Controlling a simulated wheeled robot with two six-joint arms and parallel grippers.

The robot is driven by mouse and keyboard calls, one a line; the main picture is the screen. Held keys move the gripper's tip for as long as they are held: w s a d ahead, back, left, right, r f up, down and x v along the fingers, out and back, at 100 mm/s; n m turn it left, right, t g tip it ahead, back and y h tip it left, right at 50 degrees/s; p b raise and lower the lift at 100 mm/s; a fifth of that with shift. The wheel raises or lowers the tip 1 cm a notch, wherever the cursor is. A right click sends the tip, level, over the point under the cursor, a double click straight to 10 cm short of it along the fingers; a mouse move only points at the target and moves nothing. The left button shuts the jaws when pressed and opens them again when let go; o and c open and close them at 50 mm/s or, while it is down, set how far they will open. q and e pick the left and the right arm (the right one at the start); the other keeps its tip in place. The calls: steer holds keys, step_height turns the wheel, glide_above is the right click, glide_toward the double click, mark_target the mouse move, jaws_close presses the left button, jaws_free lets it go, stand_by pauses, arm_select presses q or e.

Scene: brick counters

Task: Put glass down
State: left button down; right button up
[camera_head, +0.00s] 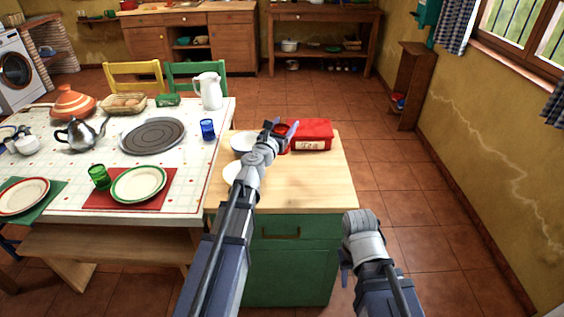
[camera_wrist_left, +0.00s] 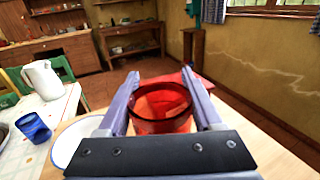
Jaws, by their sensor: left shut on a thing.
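A red glass (camera_wrist_left: 160,112) stands between the two fingers of my left gripper (camera_wrist_left: 163,100), which is shut on it. In the head view the left gripper (camera_head: 282,129) is over the far part of the green cabinet's wooden top (camera_head: 310,185), and the glass (camera_head: 282,145) is partly hidden by the gripper. The glass looks upright, with its open rim facing up. I cannot tell whether its base touches the wood. My right gripper (camera_head: 345,274) hangs low in front of the cabinet's right side; its fingers are mostly hidden.
A red box (camera_head: 311,134) lies just right of the glass. White bowls (camera_head: 240,142) stand to its left. The dining table (camera_head: 215,185) on the left holds a blue glass (camera_head: 208,129), a white jug (camera_head: 209,91) and plates. The wooden top's front right is clear.

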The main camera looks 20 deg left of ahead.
arm_select(q)
steer(key=shift+f+b, duration=4.85)
steer(key=shift+f, duration=0.2)
steer(key=shift+r, duration=0.1)
steer(key=shift+c, duration=0.2)
jaws_free()
steer(key=shift+s+r, duration=0.1)
steer(key=shift+r, duration=0.05)
